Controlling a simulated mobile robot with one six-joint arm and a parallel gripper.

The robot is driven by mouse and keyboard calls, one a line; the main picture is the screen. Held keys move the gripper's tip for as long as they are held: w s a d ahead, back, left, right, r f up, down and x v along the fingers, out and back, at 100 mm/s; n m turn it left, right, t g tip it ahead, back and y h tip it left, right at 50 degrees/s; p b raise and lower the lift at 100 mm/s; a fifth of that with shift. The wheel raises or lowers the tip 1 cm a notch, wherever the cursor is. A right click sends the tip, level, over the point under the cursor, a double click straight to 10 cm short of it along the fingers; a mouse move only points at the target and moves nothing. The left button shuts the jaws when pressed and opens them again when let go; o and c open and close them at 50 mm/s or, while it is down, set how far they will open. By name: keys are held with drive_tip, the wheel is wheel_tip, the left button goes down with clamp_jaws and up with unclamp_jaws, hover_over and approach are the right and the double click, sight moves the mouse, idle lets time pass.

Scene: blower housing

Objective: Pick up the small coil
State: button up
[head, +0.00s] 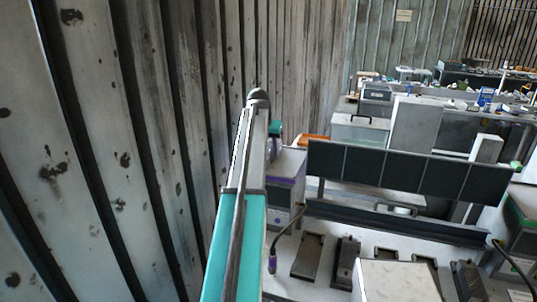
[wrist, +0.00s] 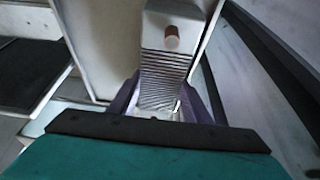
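A small brown cylinder with a pale end, which looks like the small coil (wrist: 172,38), stands on a light grey block in the upper middle of the wrist view. My gripper (wrist: 162,80) shows its two purple fingers spread apart, with nothing seen held between them. The coil is beyond the fingertips, apart from them and slightly right of their middle. The fingers flank a ribbed grey surface (wrist: 162,68) in the picture; whether they touch it I cannot tell. In the head view my arm hides the area around the gripper, and I cannot make out the coil there.
Pale panel edges run beside the grey block in the wrist view, with a dark flat panel (wrist: 32,75) at left. In the head view a corrugated metal wall (head: 150,150) stands close on the left. A bench with dark panels (head: 400,172) and several pedal-like devices is at right.

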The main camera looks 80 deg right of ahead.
drive_tip(key=shift+r, duration=0.1)
drive_tip(key=shift+d+r+b, duration=0.1)
drive_tip(key=shift+r+b, duration=0.3)
drive_tip(key=shift+r, duration=0.3)
wheel_tip(320, 180, up, 8)
drive_tip(key=b, duration=0.2)
drive_tip(key=shift+r+b, duration=0.1)
drive_tip(key=shift+b, duration=0.3)
drive_tip(key=shift+r, duration=0.15)
drive_tip(key=shift+r+p, duration=1.15)
drive_tip(key=shift+r, duration=0.8)
drive_tip(key=shift+f+b, duration=1)
